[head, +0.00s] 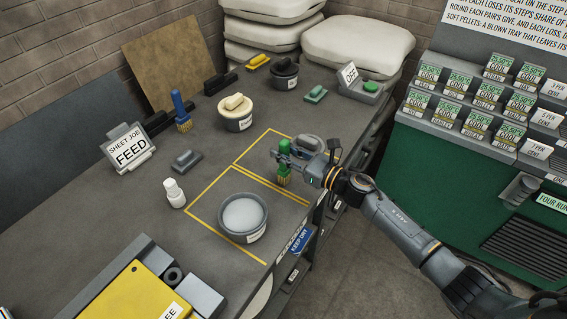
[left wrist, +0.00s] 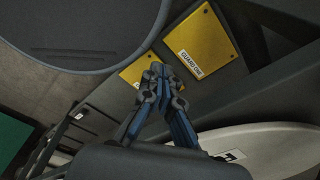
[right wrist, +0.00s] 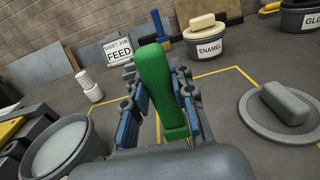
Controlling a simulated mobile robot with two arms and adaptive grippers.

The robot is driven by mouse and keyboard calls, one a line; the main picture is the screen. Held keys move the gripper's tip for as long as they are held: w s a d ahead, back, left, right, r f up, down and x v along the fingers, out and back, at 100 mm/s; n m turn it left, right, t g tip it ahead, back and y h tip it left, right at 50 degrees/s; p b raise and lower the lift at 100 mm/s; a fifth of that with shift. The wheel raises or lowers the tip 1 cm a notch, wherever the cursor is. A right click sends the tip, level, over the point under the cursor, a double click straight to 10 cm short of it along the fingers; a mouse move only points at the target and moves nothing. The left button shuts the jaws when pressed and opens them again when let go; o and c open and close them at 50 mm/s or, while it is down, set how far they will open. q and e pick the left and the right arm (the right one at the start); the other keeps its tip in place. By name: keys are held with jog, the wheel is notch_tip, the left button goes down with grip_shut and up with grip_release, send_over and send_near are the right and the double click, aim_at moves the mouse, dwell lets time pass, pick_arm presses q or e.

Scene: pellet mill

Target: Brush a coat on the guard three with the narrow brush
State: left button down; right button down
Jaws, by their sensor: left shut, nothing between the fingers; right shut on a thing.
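A green-handled brush (head: 284,158) stands bristles down in my right gripper (head: 296,157), which is shut on its handle. The handle also shows upright between the fingers in the right wrist view (right wrist: 154,80). A yellow panel (head: 142,286), its label partly cut off and ending in "EE", lies at the near left of the bench in the head view. An open pot (head: 256,234) with pale contents stands to the left of and nearer than the brush. My left gripper (left wrist: 160,82) is shut and empty in the left wrist view, over yellow panels, one labelled guard one (left wrist: 203,50).
A blue-handled brush (head: 181,108) stands farther back. Yellow lines mark areas. Grey blocks (head: 200,297) flank the yellow panel.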

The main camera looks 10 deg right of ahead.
aim_at(284, 141)
dwell(0.4)
jog(key=shift+r+p, duration=2.75)
jog(key=shift+r, duration=1.05)
